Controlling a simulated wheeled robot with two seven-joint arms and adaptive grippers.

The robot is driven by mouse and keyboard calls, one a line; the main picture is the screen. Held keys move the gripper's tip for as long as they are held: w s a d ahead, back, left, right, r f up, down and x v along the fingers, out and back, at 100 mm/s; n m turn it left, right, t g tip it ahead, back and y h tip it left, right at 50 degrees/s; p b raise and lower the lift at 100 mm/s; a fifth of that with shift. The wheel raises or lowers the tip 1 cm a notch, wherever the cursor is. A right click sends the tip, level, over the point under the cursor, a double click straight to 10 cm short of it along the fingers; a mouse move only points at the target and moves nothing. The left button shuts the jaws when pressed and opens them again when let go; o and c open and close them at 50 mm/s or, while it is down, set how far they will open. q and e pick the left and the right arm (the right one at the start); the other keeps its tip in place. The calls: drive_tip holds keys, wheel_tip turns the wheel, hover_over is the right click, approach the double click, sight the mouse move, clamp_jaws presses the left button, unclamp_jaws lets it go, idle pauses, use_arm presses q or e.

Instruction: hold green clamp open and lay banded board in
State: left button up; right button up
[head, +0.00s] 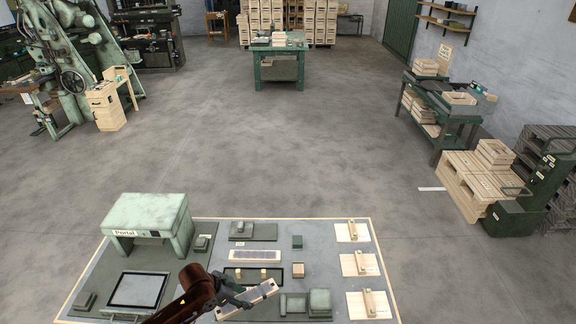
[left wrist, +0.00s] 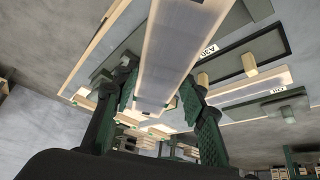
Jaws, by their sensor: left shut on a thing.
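My left gripper (head: 238,291) is shut on a long pale wooden board with a grey face (head: 262,293), held tilted over the front middle of the table. In the left wrist view this board (left wrist: 183,45) runs up between the green ribbed fingers (left wrist: 165,108). I cannot tell if its bands are those the task names. A green clamp-like block (head: 319,301) stands on a dark green base just right of the board's end. A similar low green fixture (head: 266,231) sits at the back middle. My right gripper is not in view.
A pale green portal (head: 150,216) stands at the back left, with a dark framed panel (head: 138,289) before it. A similar grey-faced board (head: 255,255) lies behind the arm. Small wooden pieces (head: 355,264) sit on pale sheets at the right. Bare grey floor surrounds the table.

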sight(252, 289)
use_arm(q)
drive_tip(key=w+d+m+g+b, duration=0.1)
drive_tip(key=m+b, duration=0.1)
drive_tip(key=w+d+f+m+g+b, duration=0.1)
drive_tip(key=m, duration=0.1)
drive_tip(key=w+f+m+g+b, duration=0.1)
drive_tip(key=w+m+b, duration=0.1)
drive_tip(key=shift+w+d+h+b, duration=0.1)
drive_tip(key=shift+d+h+b, duration=0.25)
drive_tip(key=shift+d+h, duration=0.05)
wheel_tip(252, 289, down, 5)
drive_tip(key=shift+r+b, duration=0.2)
drive_tip(key=shift+b, duration=0.65)
drive_tip(key=shift+f, duration=0.2)
